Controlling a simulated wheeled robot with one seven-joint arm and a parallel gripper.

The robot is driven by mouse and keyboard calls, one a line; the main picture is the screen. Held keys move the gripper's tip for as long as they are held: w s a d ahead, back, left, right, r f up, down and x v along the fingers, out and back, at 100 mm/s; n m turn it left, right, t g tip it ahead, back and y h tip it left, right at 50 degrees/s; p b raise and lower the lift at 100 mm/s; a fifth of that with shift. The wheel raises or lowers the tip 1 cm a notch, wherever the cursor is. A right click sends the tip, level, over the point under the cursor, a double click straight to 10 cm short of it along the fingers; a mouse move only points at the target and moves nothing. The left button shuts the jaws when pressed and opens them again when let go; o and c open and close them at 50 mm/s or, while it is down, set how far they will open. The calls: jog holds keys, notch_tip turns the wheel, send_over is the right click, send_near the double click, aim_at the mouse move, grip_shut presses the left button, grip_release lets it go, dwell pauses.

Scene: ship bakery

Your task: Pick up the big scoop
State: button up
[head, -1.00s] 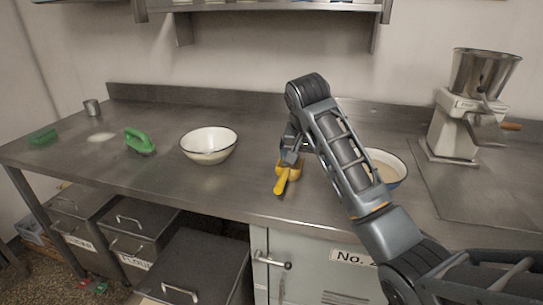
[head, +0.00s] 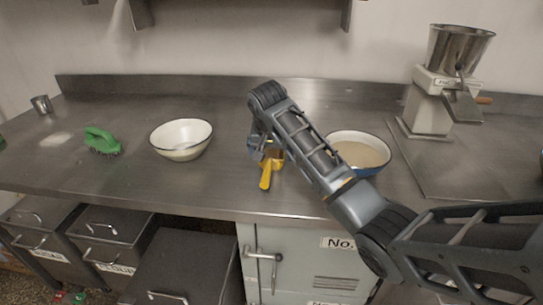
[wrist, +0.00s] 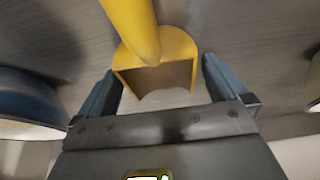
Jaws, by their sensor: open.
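A yellow scoop (head: 266,174) lies on the steel counter, its handle pointing toward the front edge. In the wrist view the scoop (wrist: 158,52) shows its handle at the top and its hollow bowl between my two fingers. My gripper (wrist: 160,88) is open, with a finger on each side of the bowl and visible gaps between the fingers and the bowl. In the head view my gripper (head: 262,150) is above the scoop's bowl end and partly hides it. I cannot tell whether the gripper touches the scoop.
A white bowl (head: 181,153) stands to the left and a blue-sided bowl (head: 372,169) with pale contents to the right, partly behind my arm. A green brush (head: 102,141) and metal cup (head: 41,104) are farther left. A grinder (head: 432,105) stands at the right.

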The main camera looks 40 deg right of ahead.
jog(key=shift+f, duration=0.2)
jog(key=shift+c, duration=0.5)
jog(key=c, duration=1)
jog(key=shift+r, duration=0.2)
